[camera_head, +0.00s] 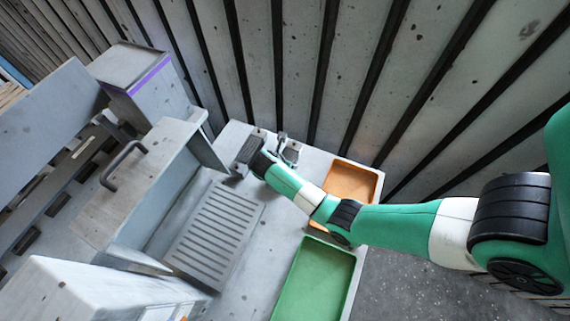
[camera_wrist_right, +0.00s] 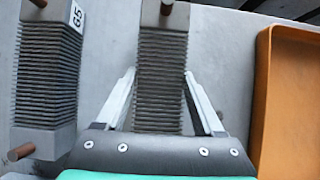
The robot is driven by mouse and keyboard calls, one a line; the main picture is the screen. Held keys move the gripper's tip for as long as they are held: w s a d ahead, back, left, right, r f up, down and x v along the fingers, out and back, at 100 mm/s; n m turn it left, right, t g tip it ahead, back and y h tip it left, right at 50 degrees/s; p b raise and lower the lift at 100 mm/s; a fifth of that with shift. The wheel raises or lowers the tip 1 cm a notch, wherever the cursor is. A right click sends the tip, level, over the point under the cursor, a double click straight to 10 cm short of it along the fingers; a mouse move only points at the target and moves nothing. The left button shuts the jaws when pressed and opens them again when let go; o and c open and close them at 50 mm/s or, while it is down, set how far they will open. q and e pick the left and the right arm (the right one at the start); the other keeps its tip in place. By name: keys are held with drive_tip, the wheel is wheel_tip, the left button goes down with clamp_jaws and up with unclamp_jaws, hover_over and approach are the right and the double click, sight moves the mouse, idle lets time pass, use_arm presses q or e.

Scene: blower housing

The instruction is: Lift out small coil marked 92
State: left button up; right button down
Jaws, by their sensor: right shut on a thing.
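In the right wrist view a grey finned coil (camera_wrist_right: 162,55) stands between the two pale fingers of my right gripper (camera_wrist_right: 160,76), which is shut on it. A brown peg shows at its top end. I see no number on this coil's visible face. A second finned coil (camera_wrist_right: 47,75) is to the left, apart from the gripper, with a white label that seems to read 65. In the head view my right arm reaches in to the back of the grey bench; its fingertips and the held coil are too small to make out. My left gripper is out of view.
An orange tray (camera_wrist_right: 290,105) is just right of the gripper; it also shows in the head view (camera_head: 351,181), partly behind my arm. A green tray (camera_head: 313,281) lies nearer. A slotted grey plate (camera_head: 215,228) and a handled grey housing (camera_head: 125,200) are to the left.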

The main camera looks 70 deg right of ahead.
sight(288, 158)
drive_tip(key=shift+r, duration=0.65)
wheel_tip(288, 158, up, 3)
drive_tip(key=shift+s+a+f+p, duration=0.1)
drive_tip(key=shift+s+p, duration=0.05)
drive_tip(key=shift+p, duration=0.75)
drive_tip(key=s+a+r+p, duration=0.6)
drive_tip(key=s+a+r, duration=0.2)
drive_tip(key=s, duration=0.3)
drive_tip(key=shift+r, duration=0.45)
drive_tip(key=shift+d, duration=0.1)
